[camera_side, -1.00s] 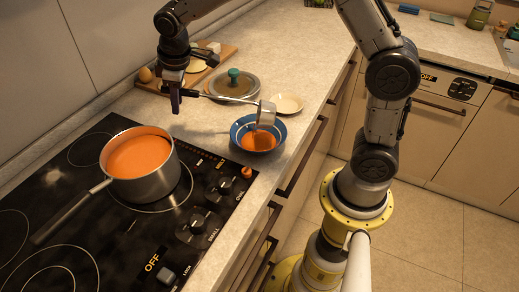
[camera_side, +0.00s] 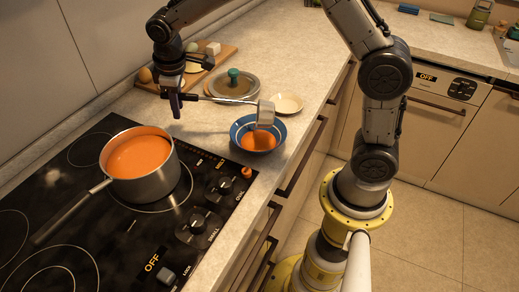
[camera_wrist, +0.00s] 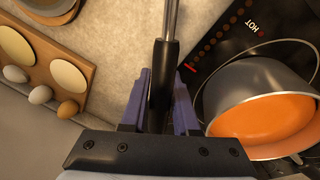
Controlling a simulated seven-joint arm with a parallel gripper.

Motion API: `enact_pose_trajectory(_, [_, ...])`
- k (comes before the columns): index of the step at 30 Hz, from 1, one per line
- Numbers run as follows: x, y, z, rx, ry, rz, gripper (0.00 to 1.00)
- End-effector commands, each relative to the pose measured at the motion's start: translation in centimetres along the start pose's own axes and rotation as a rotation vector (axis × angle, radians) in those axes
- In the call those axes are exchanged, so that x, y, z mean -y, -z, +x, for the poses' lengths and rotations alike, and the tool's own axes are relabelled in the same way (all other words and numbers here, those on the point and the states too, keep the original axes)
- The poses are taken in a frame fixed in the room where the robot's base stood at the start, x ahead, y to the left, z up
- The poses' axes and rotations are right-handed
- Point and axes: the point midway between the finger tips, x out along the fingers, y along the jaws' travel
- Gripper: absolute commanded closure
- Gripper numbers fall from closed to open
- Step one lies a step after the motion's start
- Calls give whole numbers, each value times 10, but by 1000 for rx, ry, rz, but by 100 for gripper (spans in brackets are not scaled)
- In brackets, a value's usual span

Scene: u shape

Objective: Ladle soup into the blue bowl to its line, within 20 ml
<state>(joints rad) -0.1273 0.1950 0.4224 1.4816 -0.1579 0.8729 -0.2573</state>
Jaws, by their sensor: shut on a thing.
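My gripper (camera_side: 176,103) is shut on the handle of the ladle (camera_side: 266,113). In the wrist view the jaws (camera_wrist: 160,100) close around the black grip of the ladle handle (camera_wrist: 162,75). The ladle's metal cup hangs just above the blue bowl (camera_side: 270,146), tilted. Orange soup (camera_side: 257,140) lies in the bowl; the bowl's line cannot be made out clearly. The pot (camera_side: 150,182) of orange soup stands on the stove, left of the bowl. It also shows in the wrist view (camera_wrist: 250,85). The inside of the ladle cup is hidden.
A pan with a glass lid and green knob (camera_side: 233,78) and a small pale plate (camera_side: 287,103) stand behind the bowl. A wooden board (camera_side: 222,53) with eggs and other food lies at the back. The stove (camera_side: 60,225) reads OFF. The counter's front edge is close to the bowl.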

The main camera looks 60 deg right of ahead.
Motion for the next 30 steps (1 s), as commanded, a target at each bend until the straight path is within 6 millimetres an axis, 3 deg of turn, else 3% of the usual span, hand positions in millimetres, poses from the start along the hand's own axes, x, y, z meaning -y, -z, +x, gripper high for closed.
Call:
enact_pose_trajectory(23, [2,0,11,59,1,-11,100])
enact_pose_trajectory(30, [-5,-1,-25,-117,-3,24,100])
